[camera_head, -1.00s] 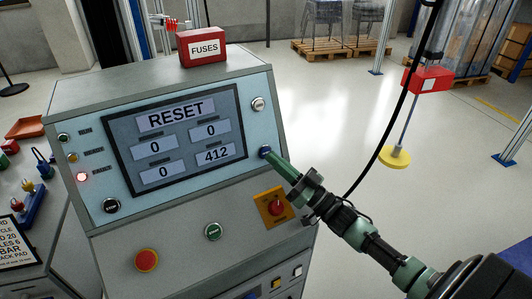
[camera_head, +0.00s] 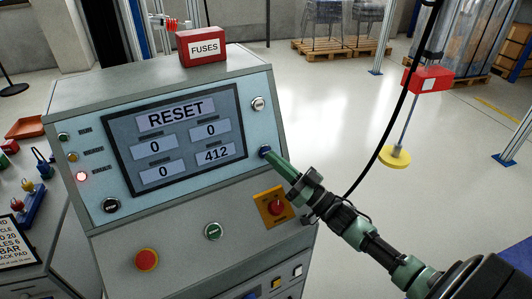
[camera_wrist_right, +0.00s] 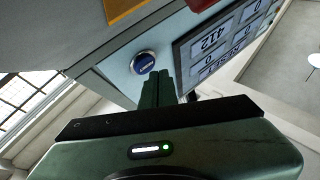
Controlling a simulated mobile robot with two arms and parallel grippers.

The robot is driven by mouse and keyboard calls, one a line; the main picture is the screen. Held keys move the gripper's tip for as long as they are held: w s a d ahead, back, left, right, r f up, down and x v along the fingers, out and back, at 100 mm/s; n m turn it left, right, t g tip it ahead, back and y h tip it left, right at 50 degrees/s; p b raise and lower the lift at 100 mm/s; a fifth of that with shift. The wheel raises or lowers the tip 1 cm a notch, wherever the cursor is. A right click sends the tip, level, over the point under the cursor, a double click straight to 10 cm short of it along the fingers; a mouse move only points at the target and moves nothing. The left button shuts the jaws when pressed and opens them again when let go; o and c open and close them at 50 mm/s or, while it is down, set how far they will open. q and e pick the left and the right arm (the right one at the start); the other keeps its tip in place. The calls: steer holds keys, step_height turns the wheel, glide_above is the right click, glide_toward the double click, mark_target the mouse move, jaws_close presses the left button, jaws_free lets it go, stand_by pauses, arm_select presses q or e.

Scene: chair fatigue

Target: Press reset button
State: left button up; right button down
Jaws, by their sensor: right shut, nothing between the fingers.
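The control console's screen (camera_head: 178,140) reads RESET at the top, with 0, 0, 0 and 412 below. A small blue button (camera_head: 265,150) sits on the panel just right of the screen's lower corner. In the right wrist view the blue button (camera_wrist_right: 144,62) has a silver rim and lettering too small to read. My right gripper (camera_head: 271,158) is shut and empty, its green fingertips right beside the button at its lower right. In the wrist view the fingertips (camera_wrist_right: 160,76) are close to the button; I cannot tell whether they touch it. My left gripper is out of view.
A red FUSES box (camera_head: 202,47) stands on top. A black cable hangs at the right.

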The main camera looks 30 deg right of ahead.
steer(key=shift+w, duration=0.25)
steer(key=shift+w+r+b, duration=0.1)
steer(key=shift+w+b, duration=0.1)
steer(key=shift+b, duration=0.25)
stand_by(1.3)
steer(key=shift+s, duration=0.1)
